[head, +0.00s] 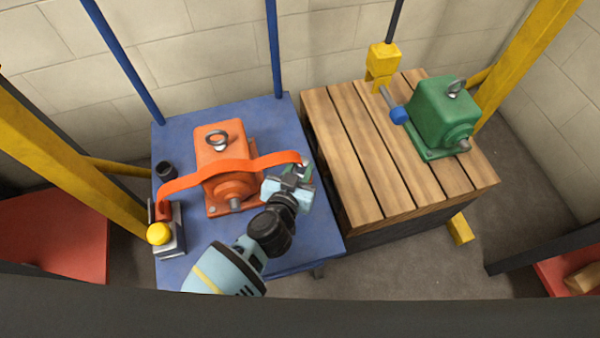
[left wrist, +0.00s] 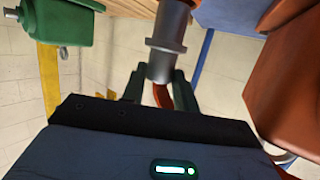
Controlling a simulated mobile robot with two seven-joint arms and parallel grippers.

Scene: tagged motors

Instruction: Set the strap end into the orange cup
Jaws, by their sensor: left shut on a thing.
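A wide orange strap (head: 180,183) runs from a grey ratchet block with a yellow knob (head: 159,233) across the orange motor (head: 219,150) to my left gripper (head: 300,178). The gripper is shut on the strap end, above the right side of the blue table. In the left wrist view a grey flanged metal end piece (left wrist: 168,45) stands between the fingers, with a bit of orange strap (left wrist: 162,95) behind it. I cannot make out a cup that is clearly orange. My right gripper is out of view.
The blue table (head: 180,270) has bare room in front of the motor. A slatted wooden crate (head: 350,140) stands close on the right, with a green motor (head: 440,115) and blue-knobbed lever (head: 398,115) on it. Blue posts (head: 273,50) rise behind the table.

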